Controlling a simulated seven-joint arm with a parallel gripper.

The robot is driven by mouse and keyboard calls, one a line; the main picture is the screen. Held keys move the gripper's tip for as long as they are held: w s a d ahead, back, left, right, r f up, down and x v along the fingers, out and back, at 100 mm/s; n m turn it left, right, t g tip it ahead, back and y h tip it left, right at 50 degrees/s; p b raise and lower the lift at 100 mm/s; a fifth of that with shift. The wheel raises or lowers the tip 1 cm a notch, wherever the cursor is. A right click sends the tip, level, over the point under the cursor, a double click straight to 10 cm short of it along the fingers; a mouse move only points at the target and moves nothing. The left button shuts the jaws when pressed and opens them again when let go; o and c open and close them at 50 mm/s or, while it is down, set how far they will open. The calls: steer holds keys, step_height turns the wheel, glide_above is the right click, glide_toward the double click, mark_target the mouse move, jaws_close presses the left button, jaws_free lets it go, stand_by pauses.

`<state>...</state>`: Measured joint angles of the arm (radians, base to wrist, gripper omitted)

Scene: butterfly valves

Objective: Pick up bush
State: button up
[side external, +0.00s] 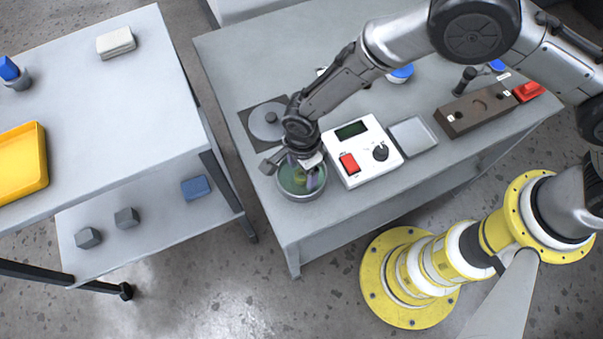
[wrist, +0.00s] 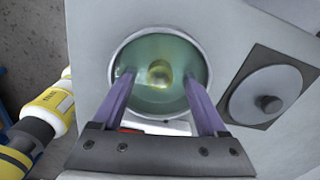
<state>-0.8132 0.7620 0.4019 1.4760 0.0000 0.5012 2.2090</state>
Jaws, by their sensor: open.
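The bush (wrist: 160,72), a small yellow ring-like piece, lies in a round metal bowl (wrist: 205,62) of green liquid. The bowl also shows at the table's front left corner in the side view (side external: 301,197). My gripper (wrist: 158,77) is open, with its two purple fingers reaching over or into the bowl, one on each side of the bush. In the side view my gripper (side external: 303,174) points down into the bowl and largely hides the bush. I cannot tell whether the fingertips are in the liquid or how deep they are.
A white box with a red switch (side external: 362,152) stands close right of the bowl. A grey disc with a knob (side external: 267,121) on a dark plate lies behind it. A wooden block (side external: 475,108) is farther right. A second table (side external: 110,95) stands at left across a gap.

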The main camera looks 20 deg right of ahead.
jaws_close()
steer(key=shift+r, duration=0.1)
stand_by(0.3)
